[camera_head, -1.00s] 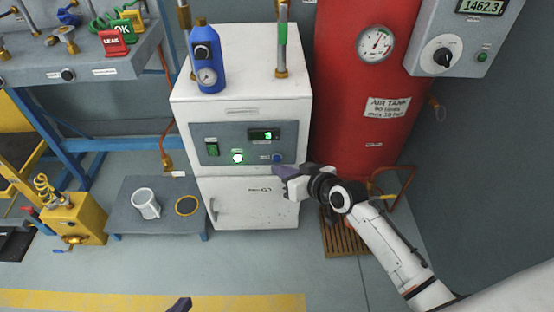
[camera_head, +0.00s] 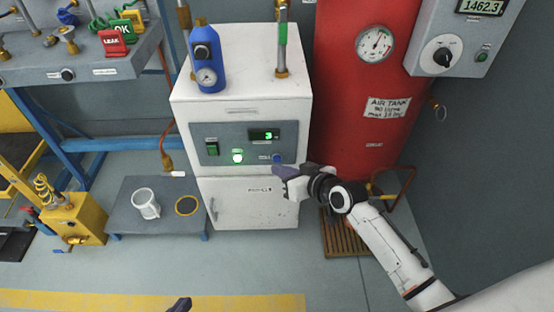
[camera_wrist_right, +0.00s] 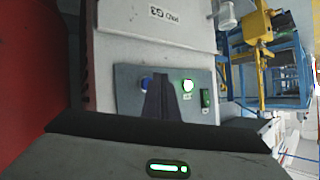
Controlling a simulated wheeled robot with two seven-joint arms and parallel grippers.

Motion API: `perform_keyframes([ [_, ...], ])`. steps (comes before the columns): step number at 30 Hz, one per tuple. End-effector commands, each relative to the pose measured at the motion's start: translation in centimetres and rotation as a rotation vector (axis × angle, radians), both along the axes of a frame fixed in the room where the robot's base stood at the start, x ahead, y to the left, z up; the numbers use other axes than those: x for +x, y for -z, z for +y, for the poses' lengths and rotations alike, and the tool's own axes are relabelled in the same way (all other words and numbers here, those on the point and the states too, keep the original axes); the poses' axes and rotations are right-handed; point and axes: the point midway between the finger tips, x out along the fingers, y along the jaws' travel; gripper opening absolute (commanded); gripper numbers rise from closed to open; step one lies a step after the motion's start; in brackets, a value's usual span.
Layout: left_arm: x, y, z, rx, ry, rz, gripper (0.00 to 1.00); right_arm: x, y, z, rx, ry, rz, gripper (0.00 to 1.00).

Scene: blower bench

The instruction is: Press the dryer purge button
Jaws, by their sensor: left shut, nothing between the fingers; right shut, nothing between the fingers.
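The dryer is a white cabinet (camera_head: 245,60) with a grey control panel (camera_head: 225,149). The panel carries a small blue button (camera_head: 277,158), a glowing green light (camera_head: 238,158), a dark green switch (camera_head: 212,147) and a display reading 3 (camera_head: 264,135). My right gripper (camera_head: 276,170) is shut and empty, its tips just below the blue button. In the right wrist view the shut fingers (camera_wrist_right: 160,95) point at the panel, and the blue button (camera_wrist_right: 146,84) shows partly behind them. Whether they touch it, I cannot tell. My left gripper (camera_head: 180,304) shows only as a dark tip at the bottom edge.
A red air tank (camera_head: 350,100) stands right of the dryer, with a wall-mounted grey box (camera_head: 462,40) beyond it. A blue bottle-shaped filter (camera_head: 207,60) is at the cabinet's front left. A low grey table (camera_head: 165,218) with a white mug (camera_head: 145,203) stands to the left.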

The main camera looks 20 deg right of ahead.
Motion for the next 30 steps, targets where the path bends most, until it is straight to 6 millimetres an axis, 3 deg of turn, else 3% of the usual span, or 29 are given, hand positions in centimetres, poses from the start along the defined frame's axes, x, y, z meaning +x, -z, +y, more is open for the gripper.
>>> perform_keyframes([
  [30,-0.05,0.12,-0.01,0.001,0.000,0.002,0.00,0.85,0.00,-0.25,0.000,0.000,0.000,0.00],
])
